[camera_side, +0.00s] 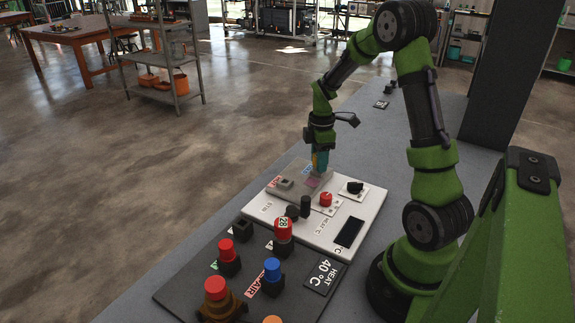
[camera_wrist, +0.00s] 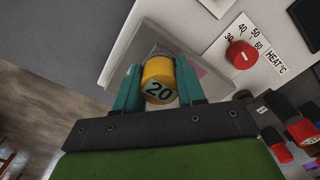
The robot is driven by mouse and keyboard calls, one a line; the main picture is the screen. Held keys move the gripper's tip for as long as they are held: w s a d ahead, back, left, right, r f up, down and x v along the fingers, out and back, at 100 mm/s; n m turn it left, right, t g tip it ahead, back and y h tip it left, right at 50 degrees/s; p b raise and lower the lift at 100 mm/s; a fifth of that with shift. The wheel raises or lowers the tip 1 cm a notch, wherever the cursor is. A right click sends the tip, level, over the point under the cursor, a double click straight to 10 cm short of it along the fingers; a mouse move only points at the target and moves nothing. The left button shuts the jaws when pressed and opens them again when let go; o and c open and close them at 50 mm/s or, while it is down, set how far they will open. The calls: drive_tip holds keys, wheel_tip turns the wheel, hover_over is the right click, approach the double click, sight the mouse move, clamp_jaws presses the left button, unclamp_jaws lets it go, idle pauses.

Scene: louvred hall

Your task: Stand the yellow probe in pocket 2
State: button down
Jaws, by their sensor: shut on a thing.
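The yellow probe (camera_wrist: 157,72) shows end-on in the wrist view, with a label reading 20 on its near end. My gripper (camera_wrist: 160,92) is shut on it, with a teal finger on each side. In the side view my gripper (camera_side: 320,163) points down over the grey top plate of the white heater unit (camera_side: 348,215). The probe is hardly visible there, and its lower end is hidden, so I cannot tell whether it touches the plate. No pocket marked 2 is readable in either view.
The red dial (camera_side: 326,198) and black knob (camera_side: 355,187) stand beside the plate. A dark tray (camera_side: 185,290) in front holds several upright pieces with red, blue and orange tops, and an empty-looking black socket (camera_side: 242,230).

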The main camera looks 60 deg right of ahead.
drive_tip(key=shift+r, duration=5.05)
drive_tip(key=w+a+n, duration=0.4)
drive_tip(key=w+a, duration=0.1)
drive_tip(key=a, duration=0.7)
drive_tip(key=n, duration=0.2)
hover_over(243, 230)
drive_tip(key=w+d, duration=0.2)
drive_tip(key=shift+s+a+f, duration=0.1)
drive_tip(key=shift+s+f, duration=0.05)
drive_tip(key=shift+f, duration=1.35)
drive_tip(key=shift+s+a+f, duration=0.1)
drive_tip(key=shift+f, duration=1.35)
drive_tip(key=shift+f, duration=1.9)
